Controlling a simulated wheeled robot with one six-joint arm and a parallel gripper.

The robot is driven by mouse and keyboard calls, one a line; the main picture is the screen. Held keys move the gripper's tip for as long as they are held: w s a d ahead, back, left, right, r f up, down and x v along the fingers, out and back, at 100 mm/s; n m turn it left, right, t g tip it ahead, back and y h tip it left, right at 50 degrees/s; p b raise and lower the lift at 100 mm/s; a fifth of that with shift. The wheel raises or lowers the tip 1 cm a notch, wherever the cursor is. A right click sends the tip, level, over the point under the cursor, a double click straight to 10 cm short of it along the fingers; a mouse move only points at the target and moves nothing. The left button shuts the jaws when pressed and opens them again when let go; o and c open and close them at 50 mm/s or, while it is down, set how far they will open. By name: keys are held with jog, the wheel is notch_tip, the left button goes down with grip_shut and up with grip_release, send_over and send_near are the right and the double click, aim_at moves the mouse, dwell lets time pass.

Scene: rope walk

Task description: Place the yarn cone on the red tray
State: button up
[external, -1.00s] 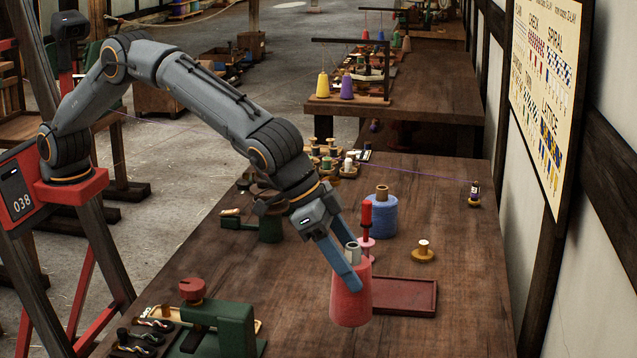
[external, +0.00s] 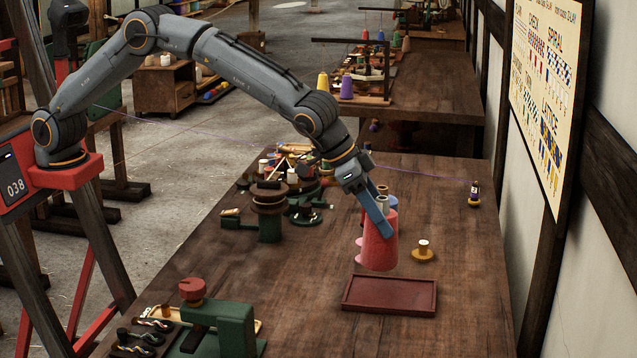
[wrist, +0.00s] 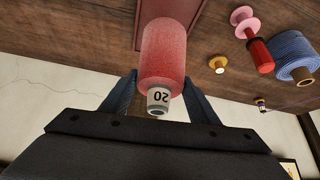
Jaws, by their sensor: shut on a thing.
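The yarn cone (external: 379,247) is pinkish red with a pale core at its top. My gripper (external: 384,212) is shut on it near the top and holds it upright or nearly so, seemingly above the table. The red tray (external: 389,295) is dark red, shallow and appears empty; it lies just in front of the cone in the external view. In the wrist view the cone (wrist: 164,58) sits between my fingers, its core marked 20, and it hides part of the tray (wrist: 139,32). How far the cone is above the table is hard to tell.
A green device with a red knob (external: 222,318) is at the front left. The table right of the tray is clear.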

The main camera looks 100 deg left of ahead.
aim_at(379, 242)
jog(key=shift+f+p, duration=0.95)
jog(key=shift+f, duration=2.4)
jog(key=shift+f, duration=0.15)
jog(key=o, duration=1.5)
jog(key=shift+s+d+r, duration=0.1)
jog(key=shift+s+r, duration=0.05)
jog(key=shift+r, duration=0.35)
jog(key=a+b+v, duration=0.1)
jog(key=b+v, duration=0.2)
jog(key=v, duration=0.8)
jog(key=s+a+f+g, duration=0.2)
jog(key=s+a+f, duration=0.1)
jog(key=s, duration=1.2)
jog(key=s+a+f+m+g, duration=0.1)
jog(key=s+a, duration=0.4)
jog(key=s, duration=1.1)
jog(key=s+a+f+g+h, duration=0.1)
jog(key=s+a+f, duration=0.3)
jog(key=s, duration=1.1)
jog(key=shift+s+f+m+g, duration=0.15)
jog(key=shift+f+m+g, duration=0.15)
jog(key=shift+f+g, duration=0.45)
